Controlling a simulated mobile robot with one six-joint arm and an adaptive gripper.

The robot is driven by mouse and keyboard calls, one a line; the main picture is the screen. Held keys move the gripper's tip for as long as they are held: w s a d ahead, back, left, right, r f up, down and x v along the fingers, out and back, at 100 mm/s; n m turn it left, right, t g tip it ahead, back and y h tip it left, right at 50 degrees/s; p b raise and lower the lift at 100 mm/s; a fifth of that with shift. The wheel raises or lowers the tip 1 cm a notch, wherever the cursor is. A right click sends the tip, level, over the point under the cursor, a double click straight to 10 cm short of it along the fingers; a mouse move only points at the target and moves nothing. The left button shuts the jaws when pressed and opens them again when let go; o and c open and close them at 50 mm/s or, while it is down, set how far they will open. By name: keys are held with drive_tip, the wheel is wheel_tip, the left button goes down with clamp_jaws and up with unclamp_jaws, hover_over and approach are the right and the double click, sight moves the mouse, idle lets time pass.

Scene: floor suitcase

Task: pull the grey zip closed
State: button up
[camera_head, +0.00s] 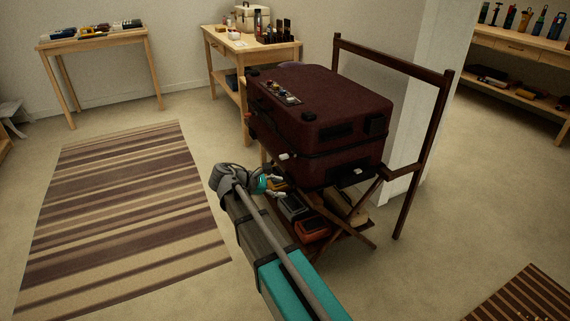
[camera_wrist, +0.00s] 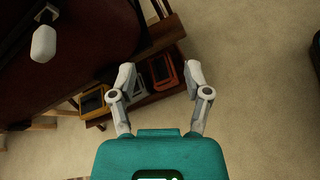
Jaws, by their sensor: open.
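The dark red suitcase (camera_head: 335,110) lies on a dark wooden folding stand. A pale grey zip pull (camera_head: 284,156) shows at the left of its near side. A second pale piece (camera_head: 358,171) shows farther right on the same side; I cannot tell what it is. In the wrist view a pale grey pull (camera_wrist: 43,43) hangs against the dark suitcase (camera_wrist: 50,85) at upper left. My gripper (camera_head: 280,186) is open and empty, just below and in front of the suitcase's near left side. In the wrist view its fingers (camera_wrist: 160,75) are spread apart, to the right of and apart from the pull.
The stand's tall back rail (camera_head: 425,150) rises at the right. Under the suitcase, its lower shelf holds several boxes, one of them orange (camera_head: 312,229). A striped rug (camera_head: 130,210) covers clear floor at left. A wooden workbench (camera_head: 250,45) stands behind, beside a pale pillar (camera_head: 430,80).

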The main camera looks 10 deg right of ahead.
sight(285, 154)
drive_tip(key=w+a+r+n+t+h+b, duration=0.2)
drive_tip(key=w+a+r+n+h, duration=0.2)
drive_tip(key=a, duration=0.5)
drive_tip(key=shift+w+a+r+n+h+b, duration=0.3)
drive_tip(key=shift+w+r+n+h, duration=0.15)
drive_tip(key=shift+w+n, duration=0.3)
drive_tip(key=shift+d, duration=0.15)
drive_tip(key=x, duration=1.3)
drive_tip(key=shift+w+d, duration=0.25)
drive_tip(key=shift+d, duration=0.05)
clamp_jaws()
